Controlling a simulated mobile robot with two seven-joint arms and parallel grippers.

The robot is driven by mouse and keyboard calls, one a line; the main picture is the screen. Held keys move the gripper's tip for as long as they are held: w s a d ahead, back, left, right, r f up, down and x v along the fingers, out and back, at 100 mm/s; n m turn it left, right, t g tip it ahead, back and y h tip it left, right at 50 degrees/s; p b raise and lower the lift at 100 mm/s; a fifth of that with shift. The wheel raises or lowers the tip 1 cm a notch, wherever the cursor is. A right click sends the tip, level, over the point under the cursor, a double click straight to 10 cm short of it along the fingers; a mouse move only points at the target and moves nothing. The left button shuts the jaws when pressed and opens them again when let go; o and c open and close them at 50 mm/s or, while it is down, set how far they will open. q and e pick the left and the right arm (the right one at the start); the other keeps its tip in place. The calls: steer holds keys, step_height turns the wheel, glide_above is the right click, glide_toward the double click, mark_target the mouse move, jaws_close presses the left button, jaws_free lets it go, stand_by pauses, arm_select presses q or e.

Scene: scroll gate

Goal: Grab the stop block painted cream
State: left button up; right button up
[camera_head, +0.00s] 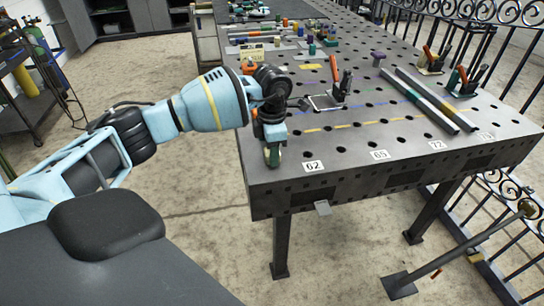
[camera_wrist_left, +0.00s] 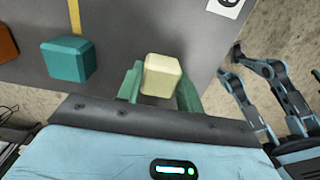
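The cream stop block (camera_wrist_left: 162,75) is a small block in the left wrist view, close to the table's edge and a white number label. My left gripper (camera_head: 272,158) is low at the near left corner of the table in the head view. In the left wrist view its green fingers (camera_wrist_left: 160,92) stand on either side of the cream block, open; firm contact is not visible. In the head view the cream block is not discernible, apparently hidden by the gripper. My right gripper is in neither view.
A teal block (camera_wrist_left: 68,60) sits left of the cream one, with an orange block (camera_wrist_left: 6,44) beyond. The perforated table (camera_head: 350,150) carries two long bars (camera_head: 436,100), toggle clamps (camera_head: 342,84) and numbered labels (camera_head: 313,166). An ornate railing (camera_head: 490,14) runs behind.

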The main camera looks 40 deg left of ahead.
arm_select(q)
steer(key=c, duration=0.6)
steer(key=shift+r, duration=0.15)
steer(key=shift+r, duration=0.45)
steer(key=shift+s+d+r, duration=0.1)
steer(key=shift+d+r, duration=0.15)
steer(key=shift+r, duration=0.4)
steer(key=shift+s+d+r, duration=0.1)
steer(key=shift+d+r, duration=0.15)
steer(key=shift+r, duration=0.35)
steer(key=s+d, duration=0.2)
steer(key=d, duration=0.2)
steer(key=s+d+r, duration=0.1)
steer(key=s+d, duration=0.1)
steer(key=d, duration=0.3)
steer(key=s+d+b, duration=0.1)
steer(key=s+d, duration=0.1)
steer(key=d, duration=0.2)
steer(key=shift+s+d+r, duration=0.2)
steer(key=shift+s+d, duration=0.05)
